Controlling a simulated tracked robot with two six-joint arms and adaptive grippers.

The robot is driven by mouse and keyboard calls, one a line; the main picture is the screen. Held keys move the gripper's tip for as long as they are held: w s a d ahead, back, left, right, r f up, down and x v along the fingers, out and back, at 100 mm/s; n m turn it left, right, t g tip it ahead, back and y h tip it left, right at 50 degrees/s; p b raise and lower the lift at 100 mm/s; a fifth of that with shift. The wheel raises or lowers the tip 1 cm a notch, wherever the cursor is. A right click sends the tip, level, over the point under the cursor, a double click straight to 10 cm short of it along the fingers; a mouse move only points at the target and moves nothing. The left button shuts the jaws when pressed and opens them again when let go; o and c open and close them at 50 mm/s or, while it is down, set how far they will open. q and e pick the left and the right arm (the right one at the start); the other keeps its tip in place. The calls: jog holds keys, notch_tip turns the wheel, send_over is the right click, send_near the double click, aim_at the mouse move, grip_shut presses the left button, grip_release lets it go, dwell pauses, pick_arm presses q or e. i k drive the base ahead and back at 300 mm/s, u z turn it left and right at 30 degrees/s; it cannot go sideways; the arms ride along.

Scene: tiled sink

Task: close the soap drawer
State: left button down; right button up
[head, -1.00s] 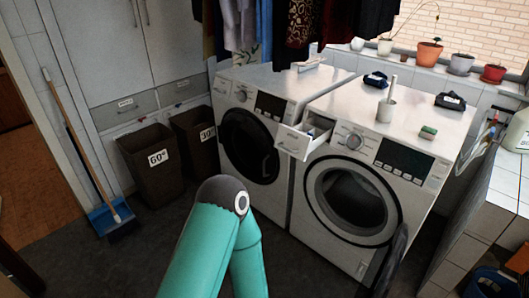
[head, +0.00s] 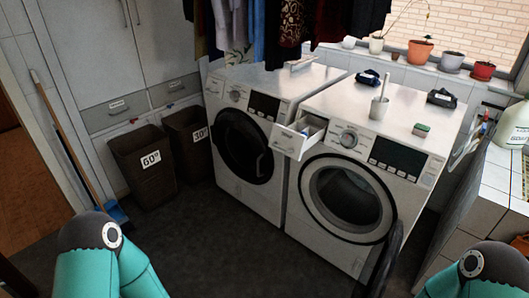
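The soap drawer (head: 298,138) sticks out, open, from the top left corner of the right washing machine (head: 400,195). Its white front faces me and its inner compartments show from above. Only teal parts of my arms show, at the bottom left and bottom right of the head view. Neither gripper is in view, and nothing of mine is near the drawer.
A second machine (head: 242,145) stands to the left, with two dark bins (head: 145,168) beyond it. A cup with a brush (head: 379,106) and a sponge (head: 421,130) rest on the right machine. A tiled counter (head: 497,195) borders the right. The dark floor in front is clear.

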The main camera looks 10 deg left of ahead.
aim_at(289, 141)
jog(key=u, duration=0.1)
jog(key=i, duration=1)
jog(key=z, duration=0.1)
